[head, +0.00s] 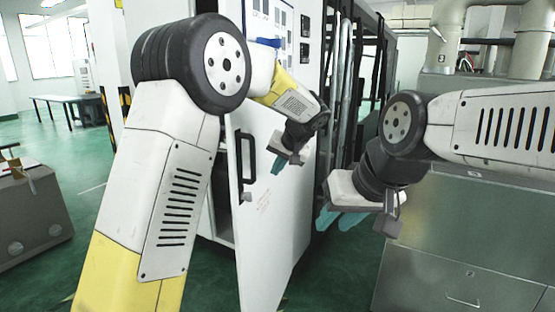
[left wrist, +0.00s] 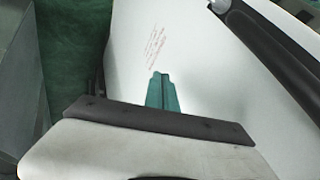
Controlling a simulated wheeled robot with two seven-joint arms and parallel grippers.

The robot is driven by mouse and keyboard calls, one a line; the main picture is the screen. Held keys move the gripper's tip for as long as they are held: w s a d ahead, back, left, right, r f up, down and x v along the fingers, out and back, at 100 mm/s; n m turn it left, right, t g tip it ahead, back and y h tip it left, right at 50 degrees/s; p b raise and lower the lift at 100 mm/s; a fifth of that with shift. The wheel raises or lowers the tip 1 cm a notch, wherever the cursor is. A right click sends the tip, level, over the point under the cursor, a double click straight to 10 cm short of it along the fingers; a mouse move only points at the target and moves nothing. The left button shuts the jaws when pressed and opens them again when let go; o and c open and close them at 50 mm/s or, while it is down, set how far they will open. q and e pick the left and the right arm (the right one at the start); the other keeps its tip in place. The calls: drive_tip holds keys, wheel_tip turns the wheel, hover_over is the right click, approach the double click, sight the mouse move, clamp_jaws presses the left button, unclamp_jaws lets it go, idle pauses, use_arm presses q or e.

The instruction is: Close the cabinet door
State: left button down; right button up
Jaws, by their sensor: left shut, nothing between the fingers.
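The white cabinet door (head: 272,215) stands ajar in the head view, with a dark gap along its left edge into the cabinet. It has a black handle (head: 246,158) near that edge and faint red writing. My left gripper (head: 277,166) is in front of the door's upper part, right of the handle. In the left wrist view its teal fingers (left wrist: 162,92) are together and empty against the white door (left wrist: 205,65); whether they touch it is unclear. A dark bar, apparently the handle (left wrist: 275,55), shows at upper right. My right gripper (head: 340,219) has its teal fingers apart and empty, right of the door.
Metal drawers (head: 465,245) stand at the right below my right arm. A dark-framed machine (head: 365,60) is behind the door. A grey box (head: 35,215) sits at the far left. Green floor (head: 95,165) is open at the left.

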sight(258, 177)
use_arm(q)
drive_tip(key=shift+w+a+f, duration=0.2)
drive_tip(key=shift+w+a, duration=0.2)
drive_tip(key=shift+a, duration=0.3)
drive_tip(key=shift+w+a+f, duration=0.25)
drive_tip(key=shift+w+a, duration=0.2)
drive_tip(key=shift+a, duration=0.2)
drive_tip(key=shift+w+a+f, duration=0.2)
drive_tip(key=shift+w+a, duration=0.2)
drive_tip(key=shift+a, duration=0.3)
drive_tip(key=shift+a, duration=0.15)
